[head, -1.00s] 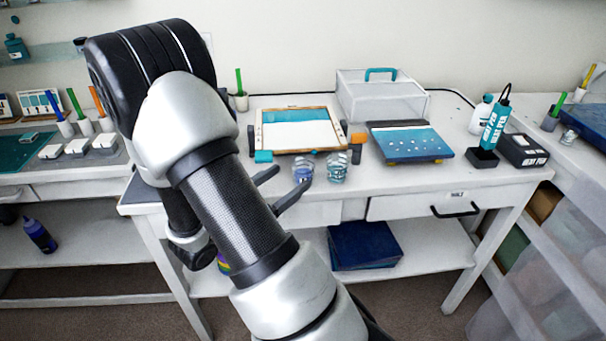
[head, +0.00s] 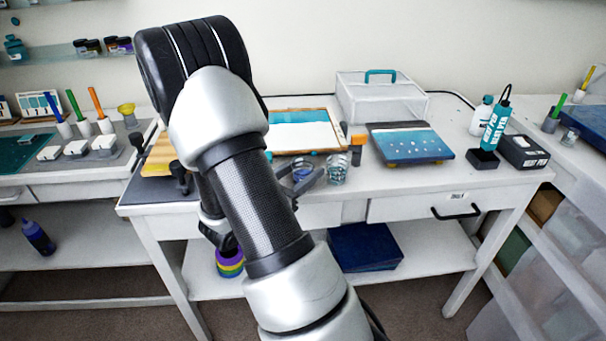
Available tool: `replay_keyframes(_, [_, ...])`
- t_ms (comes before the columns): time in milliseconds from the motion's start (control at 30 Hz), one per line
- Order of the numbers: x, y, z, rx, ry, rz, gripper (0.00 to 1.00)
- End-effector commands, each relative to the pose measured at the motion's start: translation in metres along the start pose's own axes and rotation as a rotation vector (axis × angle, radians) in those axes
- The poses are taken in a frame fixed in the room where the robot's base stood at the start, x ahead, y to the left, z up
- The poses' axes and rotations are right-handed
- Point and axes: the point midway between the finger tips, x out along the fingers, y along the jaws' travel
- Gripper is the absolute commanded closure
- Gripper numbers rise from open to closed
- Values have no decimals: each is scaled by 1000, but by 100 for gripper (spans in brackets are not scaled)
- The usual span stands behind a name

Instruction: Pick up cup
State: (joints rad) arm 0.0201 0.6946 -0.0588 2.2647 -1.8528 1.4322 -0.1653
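A small clear cup with blue-purple contents (head: 302,168) stands near the front edge of the white table. A second clear cup with teal contents (head: 337,172) stands just right of it. My gripper (head: 304,175) is open, and its two dark fingers lie at the blue-purple cup, one on its left and one across its lower front. The cup shows between the fingertips. I cannot tell whether the fingers touch it. My arm hides the table to the left.
A wooden frame with a white and teal panel (head: 318,136) lies behind the cups. An orange-topped dark block (head: 357,155) stands close right of the teal cup. A blue panel (head: 410,146) lies farther right. The table front right of the cups is clear.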

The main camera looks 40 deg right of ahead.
Motion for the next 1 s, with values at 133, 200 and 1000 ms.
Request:
replay_keyframes(133, [0, 0, 0, 0, 0, 0, 79])
replay_keyframes(200, [0, 0, 0, 0, 0, 0, 79])
replay_keyframes(1000, [-84, 1, 2, -2, 1, 5, 79])
